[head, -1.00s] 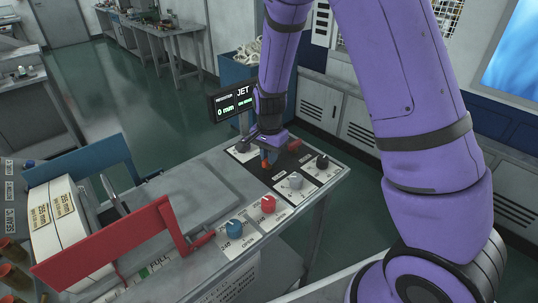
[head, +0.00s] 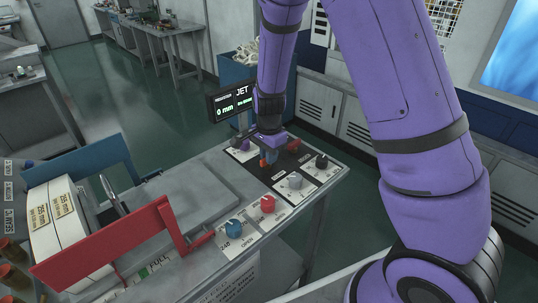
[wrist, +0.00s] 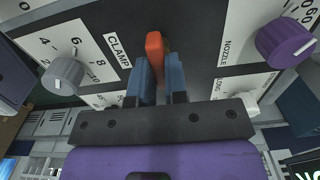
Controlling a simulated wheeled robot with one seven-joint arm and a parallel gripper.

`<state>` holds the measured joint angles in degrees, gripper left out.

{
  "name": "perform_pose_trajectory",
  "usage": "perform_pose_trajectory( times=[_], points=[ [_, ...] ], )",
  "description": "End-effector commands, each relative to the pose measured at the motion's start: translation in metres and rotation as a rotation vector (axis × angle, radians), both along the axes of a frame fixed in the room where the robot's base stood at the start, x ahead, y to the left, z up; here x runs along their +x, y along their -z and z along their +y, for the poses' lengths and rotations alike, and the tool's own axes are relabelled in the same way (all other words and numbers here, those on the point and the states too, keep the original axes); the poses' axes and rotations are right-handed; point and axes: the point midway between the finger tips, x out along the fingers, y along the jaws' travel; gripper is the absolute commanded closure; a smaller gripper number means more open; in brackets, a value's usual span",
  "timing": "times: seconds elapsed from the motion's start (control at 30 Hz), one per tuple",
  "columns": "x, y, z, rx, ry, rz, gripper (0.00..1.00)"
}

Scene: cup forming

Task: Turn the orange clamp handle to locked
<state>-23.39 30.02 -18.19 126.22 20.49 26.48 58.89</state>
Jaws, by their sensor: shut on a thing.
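The orange clamp handle (wrist: 154,46) stands out from the dark control panel beside the white CLAMP label in the wrist view. My gripper (wrist: 160,72) has its two blue fingers on either side of the handle and is shut on it. The handle's far end shows beyond the fingertips, and the rest is hidden between them. In the head view my gripper (head: 268,156) reaches down to the panel, with a small part of the orange handle (head: 263,163) showing beside the fingers. The locked and unlocked marks cannot be read.
A grey knob (wrist: 62,75) with a number scale and a purple NOZZLE knob (wrist: 285,40) flank the handle. Red (head: 268,203), blue (head: 234,227), grey (head: 295,181) and black (head: 321,161) knobs sit nearby. A display (head: 232,103) stands behind, reading 0 mm.

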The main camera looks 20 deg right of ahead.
Motion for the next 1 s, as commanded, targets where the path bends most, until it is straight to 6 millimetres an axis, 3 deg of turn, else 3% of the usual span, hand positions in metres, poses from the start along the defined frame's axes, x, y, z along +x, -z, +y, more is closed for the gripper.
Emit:
perform_pose_trajectory(
  times=[0.03, 0.13, 0.43, 0.57, 1.0],
  points=[
    [0.001, -0.001, 0.0, 0.001, 0.002, -0.002, 0.84],
    [0.001, 0.0, 0.0, 0.001, 0.002, -0.002, 0.61],
    [0.0, -0.001, 0.0, 0.0, 0.0, -0.001, 0.61],
    [0.001, -0.011, 0.001, 0.001, -0.001, -0.002, 0.61],
    [0.001, -0.088, 0.001, 0.001, -0.001, -0.004, 0.61]
  ],
)
